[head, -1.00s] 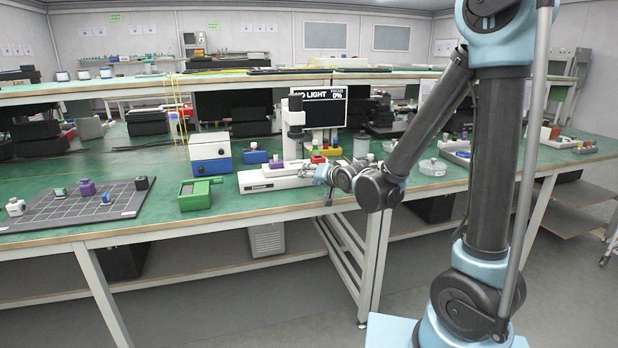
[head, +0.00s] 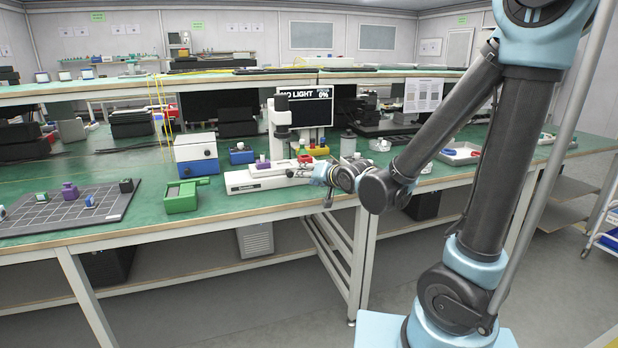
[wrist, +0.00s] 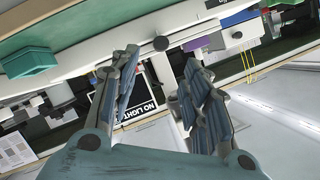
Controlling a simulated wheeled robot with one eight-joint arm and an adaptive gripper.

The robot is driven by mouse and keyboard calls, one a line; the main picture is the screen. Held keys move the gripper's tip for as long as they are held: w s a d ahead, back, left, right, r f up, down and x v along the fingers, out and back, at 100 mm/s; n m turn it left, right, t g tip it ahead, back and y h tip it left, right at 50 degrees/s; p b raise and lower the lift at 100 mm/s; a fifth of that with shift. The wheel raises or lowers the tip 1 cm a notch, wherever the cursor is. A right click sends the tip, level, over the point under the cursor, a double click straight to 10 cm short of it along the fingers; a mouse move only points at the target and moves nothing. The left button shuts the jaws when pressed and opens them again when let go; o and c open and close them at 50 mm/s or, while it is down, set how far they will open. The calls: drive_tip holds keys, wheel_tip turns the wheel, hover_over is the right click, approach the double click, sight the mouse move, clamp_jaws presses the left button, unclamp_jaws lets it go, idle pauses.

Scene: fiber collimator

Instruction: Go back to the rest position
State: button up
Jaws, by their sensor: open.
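My gripper (head: 326,178) is at the front edge of the green bench (head: 232,199), just right of the white collimator station (head: 256,180). In the wrist view my gripper (wrist: 160,90) has its two fingers spread apart with nothing held between them. Beyond the fingers the wrist view shows the tilted monitor (wrist: 140,100) with "NO LIGHT". The same monitor (head: 305,108) in the head view reads "NO LIGHT" and "FOCUS 0%". A purple piece (head: 262,162) sits on the station.
A green box (head: 182,197) and a blue-and-white box (head: 196,154) stand left of the station. A dark grid mat (head: 110,213) with small pieces lies further left. A grey tray (head: 460,154) is at right. Floor in front of the bench is clear; a white cart (head: 604,235) stands at far right.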

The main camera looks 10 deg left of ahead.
drive_tip(key=s+d+f+m+g+h, duration=0.1)
drive_tip(key=d+f+h, duration=0.15)
drive_tip(key=d, duration=0.95)
drive_tip(key=s+d+f+g+h, duration=0.15)
drive_tip(key=d+h, duration=0.25)
drive_tip(key=d, duration=0.8)
drive_tip(key=s+d+f+g+h, duration=0.1)
drive_tip(key=s+d+f+g, duration=0.1)
drive_tip(key=s+d, duration=0.6)
drive_tip(key=s+d+f+g+h, duration=0.2)
drive_tip(key=s+d+f+g, duration=0.1)
drive_tip(key=s+d, duration=0.4)
drive_tip(key=s+f, duration=0.1)
drive_tip(key=s, duration=0.2)
drive_tip(key=shift+s+d+m, duration=0.3)
drive_tip(key=shift+d, duration=0.05)
drive_tip(key=shift+f+h, duration=0.1)
drive_tip(key=shift+h, duration=0.15)
drive_tip(key=shift+w+f+g, duration=0.2)
drive_tip(key=shift+w+g, duration=0.05)
drive_tip(key=shift+w, duration=0.25)
